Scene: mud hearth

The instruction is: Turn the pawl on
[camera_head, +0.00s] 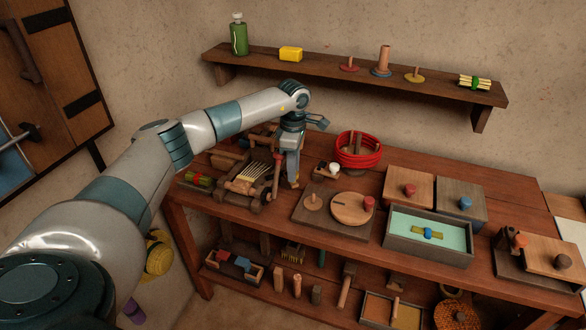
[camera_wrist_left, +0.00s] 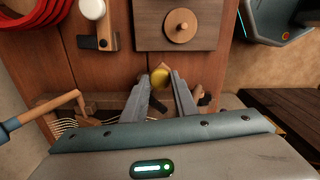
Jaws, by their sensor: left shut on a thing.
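My left gripper (camera_head: 293,183) reaches down over the bench beside a wooden frame with pale strings (camera_head: 245,178). What the piece is fixed to is hidden by the fingers. I cannot tell for certain whether it is the pawl. The frame shows partly at lower left in that view, with a wooden lever (camera_wrist_left: 62,106) beside it. My right gripper is in neither view.
Right of the gripper are a small wooden block with a white knob (camera_head: 334,168), a board with a round disc (camera_head: 350,208) and a red coil (camera_head: 358,150). A tray with a teal floor (camera_head: 400,222) stands farther right. A wall shelf (camera_head: 350,75) hangs behind.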

